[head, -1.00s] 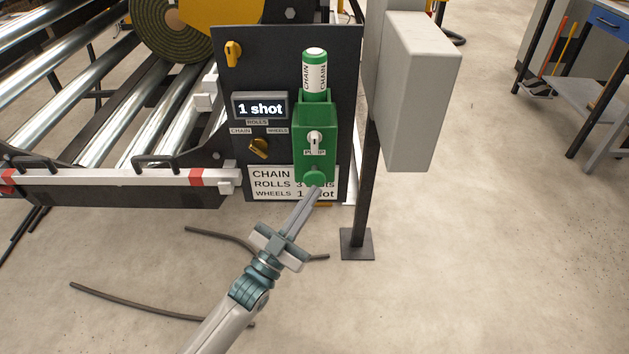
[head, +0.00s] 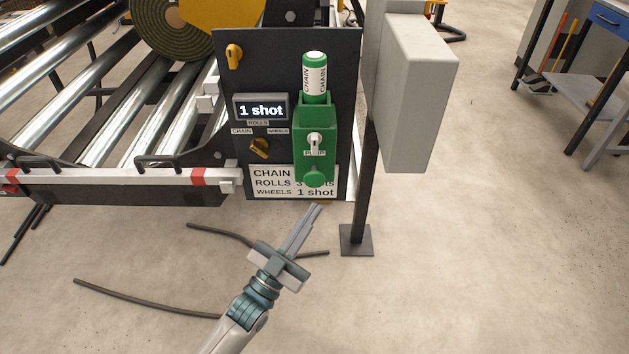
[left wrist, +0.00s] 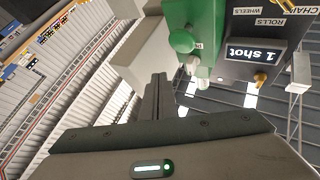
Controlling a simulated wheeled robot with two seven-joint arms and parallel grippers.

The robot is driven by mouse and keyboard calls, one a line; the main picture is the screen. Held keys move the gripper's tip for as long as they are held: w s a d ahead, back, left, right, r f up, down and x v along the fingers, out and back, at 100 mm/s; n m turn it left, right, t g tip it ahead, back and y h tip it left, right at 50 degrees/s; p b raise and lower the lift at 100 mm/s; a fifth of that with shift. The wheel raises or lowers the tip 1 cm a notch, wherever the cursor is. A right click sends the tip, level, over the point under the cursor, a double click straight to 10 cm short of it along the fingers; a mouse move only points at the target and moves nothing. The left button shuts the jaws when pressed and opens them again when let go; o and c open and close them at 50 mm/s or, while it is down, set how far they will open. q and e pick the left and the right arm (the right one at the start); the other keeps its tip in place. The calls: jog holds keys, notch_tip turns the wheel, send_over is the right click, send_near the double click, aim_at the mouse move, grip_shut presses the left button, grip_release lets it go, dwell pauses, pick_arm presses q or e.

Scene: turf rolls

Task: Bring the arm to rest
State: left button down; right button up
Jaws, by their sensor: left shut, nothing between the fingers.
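My left gripper (head: 317,206) is shut and empty. Its fingertips are just below the dark control panel (head: 278,60), apart from it. In the left wrist view the shut fingers (left wrist: 158,85) point up toward the panel's underside. The green dispenser (head: 315,130) on the panel has a round green button (head: 315,176) at its bottom and a green and white CHAIN cartridge (head: 314,75) standing in its top. The button also shows in the left wrist view (left wrist: 182,41). The display (head: 262,107) reads "1 shot". My right gripper is not in view.
A roller conveyor (head: 110,110) with a white and red front rail stands left. A grey box (head: 420,95) on a dark post (head: 358,200) stands right of the panel. Dark hoses (head: 150,300) lie on the floor. A workbench (head: 590,90) is far right; the floor between is clear.

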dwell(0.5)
